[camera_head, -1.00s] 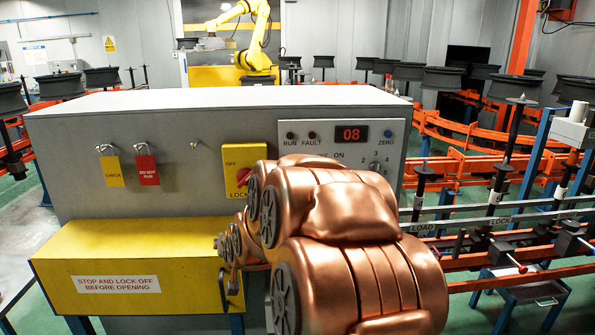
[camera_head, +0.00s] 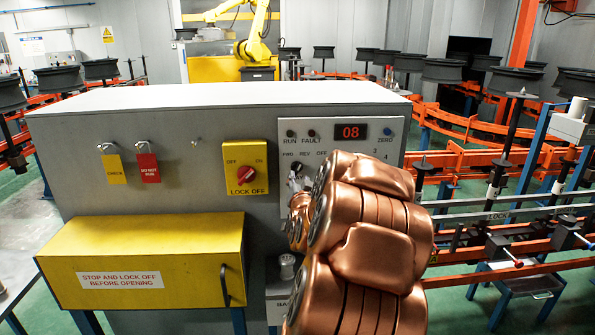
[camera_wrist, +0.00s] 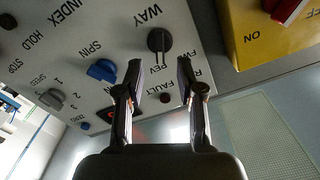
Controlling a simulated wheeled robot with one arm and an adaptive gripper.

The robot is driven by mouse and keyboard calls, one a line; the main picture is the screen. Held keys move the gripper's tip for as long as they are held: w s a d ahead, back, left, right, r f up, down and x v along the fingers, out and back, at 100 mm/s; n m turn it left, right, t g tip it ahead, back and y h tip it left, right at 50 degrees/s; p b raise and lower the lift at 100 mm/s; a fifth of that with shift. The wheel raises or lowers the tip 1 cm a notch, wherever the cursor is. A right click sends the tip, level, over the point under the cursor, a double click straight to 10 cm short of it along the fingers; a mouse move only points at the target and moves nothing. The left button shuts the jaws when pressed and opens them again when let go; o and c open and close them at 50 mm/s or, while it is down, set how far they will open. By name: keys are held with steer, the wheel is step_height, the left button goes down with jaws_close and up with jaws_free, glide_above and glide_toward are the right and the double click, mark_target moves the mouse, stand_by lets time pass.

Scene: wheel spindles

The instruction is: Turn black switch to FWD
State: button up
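The black switch (camera_wrist: 159,40) is a round knob marked WAY on the grey control panel (camera_wrist: 128,28). In the wrist view its pointer line faces the REV label; the FWD label is partly hidden by a finger. My gripper (camera_wrist: 159,65) is open and empty. Its two fingertips stand on either side of the space just below the black switch in the wrist view. I cannot tell whether they touch the panel.
A blue SPIN knob (camera_wrist: 102,71) and grey SPEED knob (camera_wrist: 52,98) sit beside the black switch. A yellow lock-off plate (camera_head: 245,158) with a red switch is left of my gripper. A yellow box (camera_head: 150,255) juts out below.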

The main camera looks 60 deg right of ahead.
mark_target(297, 170)
steer(key=shift+p+x, duration=1.25)
steer(key=shift+x, duration=1.9)
steer(key=shift+c, duration=0.2)
steer(key=c, duration=0.7)
steer(key=shift+r, duration=0.1)
jaws_close()
